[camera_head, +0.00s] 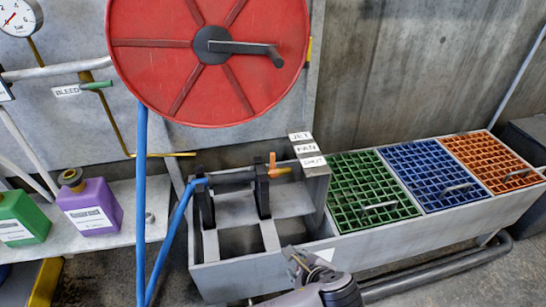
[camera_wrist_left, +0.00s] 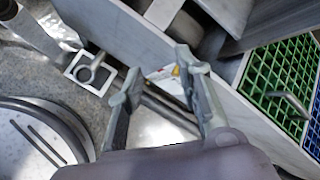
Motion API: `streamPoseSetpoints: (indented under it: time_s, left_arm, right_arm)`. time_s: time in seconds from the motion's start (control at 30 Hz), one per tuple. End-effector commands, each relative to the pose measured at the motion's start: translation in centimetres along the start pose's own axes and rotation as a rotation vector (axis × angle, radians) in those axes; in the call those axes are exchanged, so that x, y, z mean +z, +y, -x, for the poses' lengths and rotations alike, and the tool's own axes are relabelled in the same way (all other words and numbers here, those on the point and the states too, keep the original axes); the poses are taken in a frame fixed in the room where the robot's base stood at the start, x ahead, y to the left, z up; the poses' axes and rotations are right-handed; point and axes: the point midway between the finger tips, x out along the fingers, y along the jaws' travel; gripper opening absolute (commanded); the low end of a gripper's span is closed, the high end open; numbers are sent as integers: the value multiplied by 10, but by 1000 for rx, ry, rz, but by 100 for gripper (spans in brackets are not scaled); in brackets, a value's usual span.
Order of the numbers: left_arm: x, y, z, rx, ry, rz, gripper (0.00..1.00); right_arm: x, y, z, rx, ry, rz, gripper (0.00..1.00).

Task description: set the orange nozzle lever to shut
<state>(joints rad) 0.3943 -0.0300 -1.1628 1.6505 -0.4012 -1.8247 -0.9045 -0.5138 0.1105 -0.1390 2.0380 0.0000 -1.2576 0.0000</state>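The nozzle (camera_head: 232,178) is a dark barrel lying across black brackets over the grey trough, with a blue hose at its left end. Its small orange lever (camera_head: 272,160) stands roughly upright near the right end, beside an orange tip. Labels JET, FAN and SHUT (camera_head: 311,161) run down a plate to its right. My left gripper (camera_head: 298,262) is low in front of the trough, well below and apart from the lever. In the left wrist view its fingers (camera_wrist_left: 158,85) are apart with nothing held. The lever cannot be made out there. My right gripper is not in view.
The trough (camera_head: 390,243) carries green (camera_head: 372,190), blue and orange grates with handles. A red hose reel (camera_head: 180,75) hangs above on the left. Purple (camera_head: 92,208) and green jugs stand on the left shelf. A dark pipe (camera_head: 440,270) runs low along the trough's front.

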Motion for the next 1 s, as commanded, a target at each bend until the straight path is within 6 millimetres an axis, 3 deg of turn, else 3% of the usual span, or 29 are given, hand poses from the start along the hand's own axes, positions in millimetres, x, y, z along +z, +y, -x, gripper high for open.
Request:
streamPoseSetpoints:
  time_s: [0.03, 0.1, 0.3, 0.57, 1.0]
  left_arm:
    - [9, -28, -1, -79, -121, -147, 32]
    - [24, -58, -1, -156, -288, -325, 32]
    - [66, -123, 9, -265, -690, -629, 32]
    - [86, -145, 7, -278, -818, -702, 32]
    - [137, -187, -54, -277, -814, -699, 32]
  right_arm:
    - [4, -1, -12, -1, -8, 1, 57]
    - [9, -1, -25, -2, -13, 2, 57]
    - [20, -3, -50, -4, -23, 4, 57]
    - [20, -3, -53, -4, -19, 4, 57]
    - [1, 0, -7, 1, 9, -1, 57]
